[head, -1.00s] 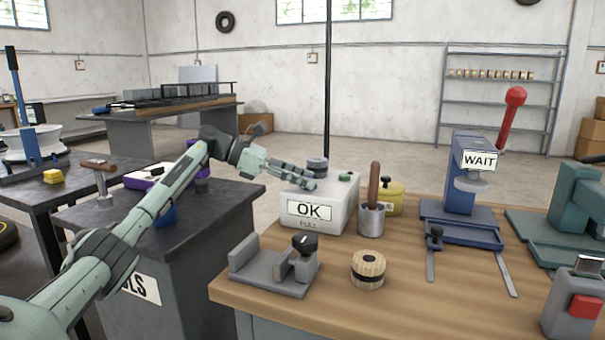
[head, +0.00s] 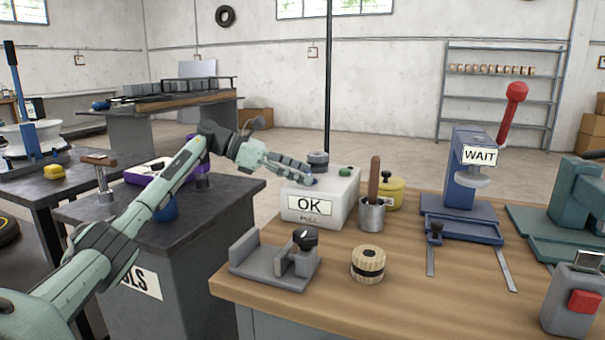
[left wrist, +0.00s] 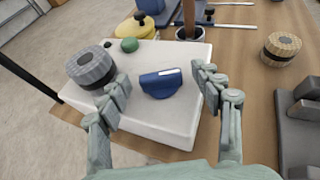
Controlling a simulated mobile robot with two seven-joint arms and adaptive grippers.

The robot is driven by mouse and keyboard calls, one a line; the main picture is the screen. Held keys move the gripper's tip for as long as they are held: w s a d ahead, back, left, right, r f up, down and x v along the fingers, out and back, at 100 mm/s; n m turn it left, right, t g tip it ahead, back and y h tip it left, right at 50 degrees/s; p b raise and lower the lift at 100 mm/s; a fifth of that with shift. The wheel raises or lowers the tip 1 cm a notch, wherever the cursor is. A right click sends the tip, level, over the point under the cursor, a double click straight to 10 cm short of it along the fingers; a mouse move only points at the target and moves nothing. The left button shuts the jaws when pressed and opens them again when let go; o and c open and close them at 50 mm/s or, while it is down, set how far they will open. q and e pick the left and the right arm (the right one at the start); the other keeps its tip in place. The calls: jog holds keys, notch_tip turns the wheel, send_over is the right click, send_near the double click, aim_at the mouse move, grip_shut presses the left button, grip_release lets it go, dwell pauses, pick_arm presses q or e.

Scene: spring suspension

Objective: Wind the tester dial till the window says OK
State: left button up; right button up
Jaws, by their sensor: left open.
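The white tester box (head: 338,206) stands on the wooden bench, with its front window (head: 310,206) reading OK. On its top, in the left wrist view, are a blue dial knob (left wrist: 161,83) with a pale mark, a grey ribbed cylinder (left wrist: 90,67) and a green button (left wrist: 129,45). My left gripper (head: 308,177) is above the box top. In the left wrist view its open fingers (left wrist: 165,92) stand on either side of the blue dial, with clear space between. My right gripper does not show.
A metal cup with a wooden handle (head: 371,213) and a yellow pot (head: 389,194) stand right of the box. A grey clamp fixture (head: 268,265) and a wooden spool (head: 367,265) lie in front. A blue press (head: 460,185) with a WAIT sign stands further right.

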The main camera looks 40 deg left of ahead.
pick_arm(q)
jog(key=v, duration=1.1)
jog(key=shift+s+a, duration=0.2)
jog(key=shift+s, duration=0.05)
jog(key=shift+r, duration=0.1)
